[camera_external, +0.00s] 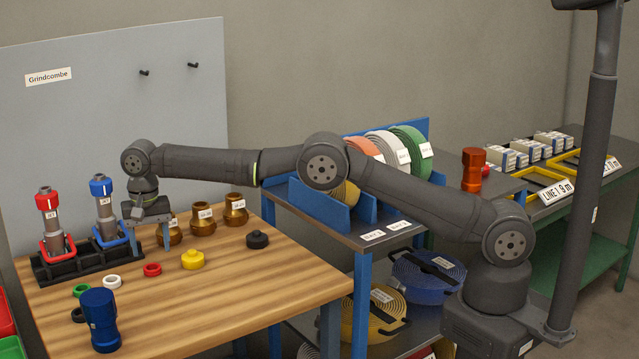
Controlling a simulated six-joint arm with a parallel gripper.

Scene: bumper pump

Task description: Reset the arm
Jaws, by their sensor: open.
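My gripper (150,238) points down over the wooden workbench (240,290), just right of the blue-capped nozzle (103,208). Its two fingers are apart, with nothing visible between them. Whether a finger touches the nozzle's blue base ring I cannot tell. The red-capped nozzle (51,220) stands upright to the left. Both nozzles sit in a black rack (72,265). My arm stretches left from its base across the hose shelf to the bench.
Brass couplings (203,222) stand behind and right of my gripper, one partly hidden. Loose rings, a yellow cap (193,259), a black cap (257,239) and a blue nozzle (100,319) are on the bench. A hose rack (338,212) stands right, under my arm.

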